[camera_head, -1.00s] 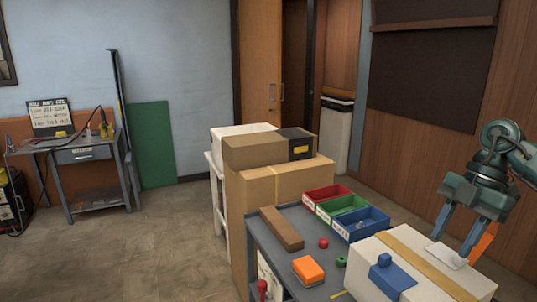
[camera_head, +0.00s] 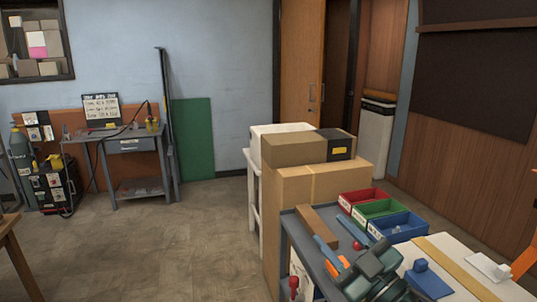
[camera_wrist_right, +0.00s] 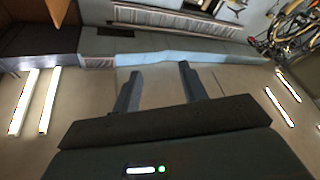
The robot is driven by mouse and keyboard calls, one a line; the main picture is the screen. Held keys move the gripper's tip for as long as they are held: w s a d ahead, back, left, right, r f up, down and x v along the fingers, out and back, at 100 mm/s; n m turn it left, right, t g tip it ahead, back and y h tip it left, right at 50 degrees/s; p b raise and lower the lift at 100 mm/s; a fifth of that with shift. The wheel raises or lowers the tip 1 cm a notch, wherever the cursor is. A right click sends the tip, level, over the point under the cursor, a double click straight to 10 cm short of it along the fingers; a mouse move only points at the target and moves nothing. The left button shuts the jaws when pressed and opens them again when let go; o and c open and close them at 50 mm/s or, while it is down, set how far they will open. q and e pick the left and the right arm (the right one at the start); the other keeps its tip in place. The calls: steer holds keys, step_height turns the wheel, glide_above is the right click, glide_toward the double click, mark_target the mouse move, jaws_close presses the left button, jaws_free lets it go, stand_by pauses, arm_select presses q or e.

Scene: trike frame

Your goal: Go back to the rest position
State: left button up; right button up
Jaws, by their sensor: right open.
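My right gripper (camera_head: 328,228) is in the lower right of the head view, in front of the grey workbench top (camera_head: 292,232). Its two blue-grey fingers are apart, with nothing between them. They partly cover the bench and an orange item (camera_head: 338,264). In the right wrist view the fingers (camera_wrist_right: 160,70) also stand apart and empty, with a tilted view of the room behind. I cannot tell the height above the bench. My left gripper is not in view.
Red (camera_head: 366,199), green (camera_head: 379,210) and blue bins (camera_head: 398,227) stand on the bench, near a brown block (camera_head: 318,221) and a red ball (camera_head: 357,246). A white case with a tan strap (camera_head: 455,266) lies right. Cardboard boxes (camera_head: 312,187) stand behind. Floor (camera_head: 190,240) at left is clear.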

steer(key=s+d+f+m+g+h, duration=0.2)
steer(key=s+d+f+m+h, duration=0.3)
steer(key=f, duration=0.3)
steer(key=s+d+f+m+g+h, duration=0.3)
steer(key=f+m+h, duration=0.2)
steer(key=f+h, duration=0.25)
steer(key=s+f+g, duration=0.5)
steer(key=s, duration=0.4)
steer(key=s+f+g, duration=0.4)
steer(key=s+f, duration=0.2)
steer(key=s, duration=0.4)
steer(key=w+a+f+t+y, duration=0.4)
steer(key=w+a+f+t, duration=0.2)
steer(key=shift+a+t, duration=0.15)
steer(key=shift+t, duration=0.15)
steer(key=shift+w, duration=0.1)
steer(key=shift+c, duration=0.7)
